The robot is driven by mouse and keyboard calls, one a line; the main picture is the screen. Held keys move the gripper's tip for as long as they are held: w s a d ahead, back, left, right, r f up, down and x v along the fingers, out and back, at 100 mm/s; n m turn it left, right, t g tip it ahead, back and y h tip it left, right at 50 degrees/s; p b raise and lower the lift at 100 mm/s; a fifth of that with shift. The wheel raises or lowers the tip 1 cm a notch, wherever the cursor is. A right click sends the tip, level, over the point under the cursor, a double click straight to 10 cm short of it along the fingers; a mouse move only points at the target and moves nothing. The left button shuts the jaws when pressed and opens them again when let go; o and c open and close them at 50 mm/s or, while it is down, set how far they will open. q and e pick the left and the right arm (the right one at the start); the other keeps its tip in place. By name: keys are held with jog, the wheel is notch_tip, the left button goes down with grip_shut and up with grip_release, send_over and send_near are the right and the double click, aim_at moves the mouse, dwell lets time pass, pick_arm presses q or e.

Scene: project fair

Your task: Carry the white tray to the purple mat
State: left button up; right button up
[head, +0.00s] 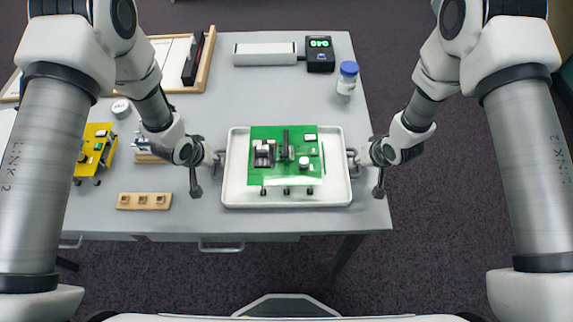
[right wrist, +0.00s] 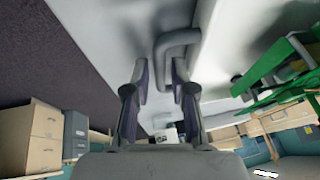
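The white tray (head: 235,198) sits on the grey table near its front edge, with a green board (head: 315,175) carrying small parts in it. My left gripper (head: 207,172) is at the tray's left side, its fingers spread at the handle there. My right gripper (head: 366,172) is at the right side, also spread. In the right wrist view, the tray's grey handle (right wrist: 178,42) reaches between the open fingers (right wrist: 160,72), with gaps beside it. The left handle is largely covered by the left gripper. No purple mat shows in either view.
Left of the tray are a wooden block with holes (head: 144,201) and a yellow board (head: 96,150). Behind stand a blue-capped bottle (head: 346,82), a black display box (head: 320,55) and a wooden-edged tray (head: 207,62). The table (head: 230,105) behind the white tray is clear.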

pick_arm(q)
jog(key=shift+w+f, duration=0.2)
jog(key=shift+f, duration=0.15)
pick_arm(e)
jog(key=shift+w+a+f, duration=0.1)
jog(key=shift+w+f, duration=0.1)
jog(key=shift+f, duration=0.1)
pick_arm(q)
grip_shut()
pick_arm(e)
grip_shut()
pick_arm(q)
jog(key=shift+r, duration=0.1)
pick_arm(e)
jog(key=shift+r, duration=0.1)
